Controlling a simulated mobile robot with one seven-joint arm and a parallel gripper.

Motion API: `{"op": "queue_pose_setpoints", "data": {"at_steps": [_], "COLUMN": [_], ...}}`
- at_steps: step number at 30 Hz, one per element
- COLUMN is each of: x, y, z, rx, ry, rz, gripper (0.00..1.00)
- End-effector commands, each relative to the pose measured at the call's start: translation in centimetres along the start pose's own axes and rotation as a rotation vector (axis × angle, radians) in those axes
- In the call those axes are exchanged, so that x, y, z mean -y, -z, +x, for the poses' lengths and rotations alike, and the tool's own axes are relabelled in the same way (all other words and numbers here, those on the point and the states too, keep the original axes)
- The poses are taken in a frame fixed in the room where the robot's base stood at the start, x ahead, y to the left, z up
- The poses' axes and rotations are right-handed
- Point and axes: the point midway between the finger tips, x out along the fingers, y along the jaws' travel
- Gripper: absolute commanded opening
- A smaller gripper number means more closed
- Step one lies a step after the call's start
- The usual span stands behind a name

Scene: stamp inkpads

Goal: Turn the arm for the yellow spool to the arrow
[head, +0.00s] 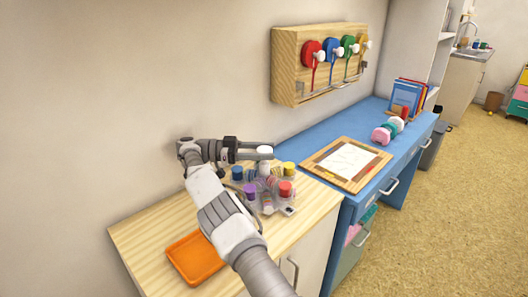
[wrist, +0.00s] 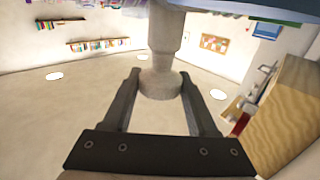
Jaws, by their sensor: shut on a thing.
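The wooden rack (head: 290,75) hangs on the wall, with red, blue, green and yellow discs in a row. The yellow spool (head: 364,41) is the rightmost, with a white knob in front of it. Its arm and the arrow are too small to make out. My gripper (head: 268,149) is far from the rack, above the wooden counter at the left. It is shut on a pale stamp (head: 265,155). In the wrist view, the stamp's pale knob and stem (wrist: 160,84) stand between the two dark fingers. The stamp's far end is cut off at the top.
Below my gripper, a clear tray (head: 288,210) holds several colourful-capped pots. An orange tray (head: 190,262) lies on the counter at the front left. On the blue desk (head: 305,130) are a wooden board (head: 318,158) with white paper, coloured rolls (head: 381,134) and books (head: 406,94).

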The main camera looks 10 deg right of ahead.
Motion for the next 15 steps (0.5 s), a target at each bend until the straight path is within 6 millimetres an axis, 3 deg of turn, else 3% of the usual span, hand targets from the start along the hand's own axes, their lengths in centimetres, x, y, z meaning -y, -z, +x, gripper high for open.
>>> {"op": "queue_pose_setpoints", "data": {"at_steps": [4, 5, 9, 15], "x": [0.0, 0.0, 0.0, 0.0], "y": [-0.01, -0.02, -0.01, 0.0], "z": [0.22, 0.22, 0.16, 0.08], "rx": [-0.002, -0.002, -0.002, -0.001], "ry": [-0.005, -0.005, -0.004, -0.002], "rz": [-0.002, -0.002, -0.001, -0.001], "gripper": [0.0, 0.6, 0.85, 0.88]}}
